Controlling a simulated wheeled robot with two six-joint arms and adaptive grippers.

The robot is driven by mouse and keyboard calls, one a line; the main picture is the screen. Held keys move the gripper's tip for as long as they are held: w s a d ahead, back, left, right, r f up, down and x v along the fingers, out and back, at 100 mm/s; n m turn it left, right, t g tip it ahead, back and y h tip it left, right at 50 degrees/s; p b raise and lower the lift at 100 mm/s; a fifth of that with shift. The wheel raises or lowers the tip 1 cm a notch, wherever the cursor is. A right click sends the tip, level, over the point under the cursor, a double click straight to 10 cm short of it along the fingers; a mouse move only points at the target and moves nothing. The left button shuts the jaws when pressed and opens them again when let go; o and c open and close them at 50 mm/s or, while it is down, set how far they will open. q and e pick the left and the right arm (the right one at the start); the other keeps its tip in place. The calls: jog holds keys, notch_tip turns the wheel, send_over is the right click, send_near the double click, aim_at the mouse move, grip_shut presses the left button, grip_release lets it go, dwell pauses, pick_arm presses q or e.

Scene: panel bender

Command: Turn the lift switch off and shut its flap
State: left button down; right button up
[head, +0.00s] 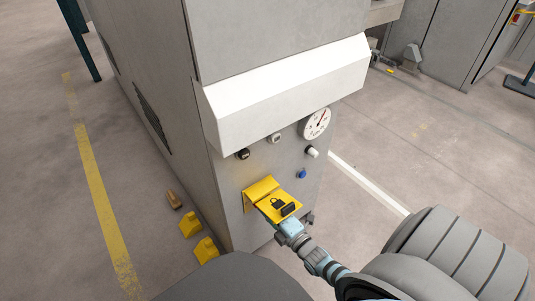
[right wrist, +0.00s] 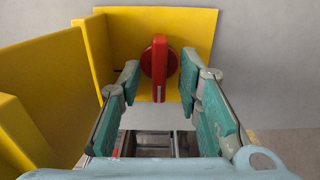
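The lift switch is a red knob (right wrist: 159,68) on a yellow backing plate (right wrist: 205,35) in the right wrist view. Its handle stands upright in that picture. Its yellow flap (right wrist: 50,75) is open and stands out from the plate on the left there. In the head view the flap (head: 283,207), with a black padlock mark, juts out from the machine and hides the knob. My right gripper (right wrist: 160,78) is open, with one finger on each side of the knob; contact is unclear. In the head view its fingertips are hidden under the flap. My left gripper is not in view.
The grey machine panel carries a round gauge (head: 316,123), a blue knob (head: 301,174), a white knob (head: 312,152) and a black knob (head: 243,154). A sloped white cover (head: 285,95) overhangs them. Yellow blocks (head: 190,224) lie on the floor at left.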

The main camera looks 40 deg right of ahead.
jog(key=s, duration=1.2)
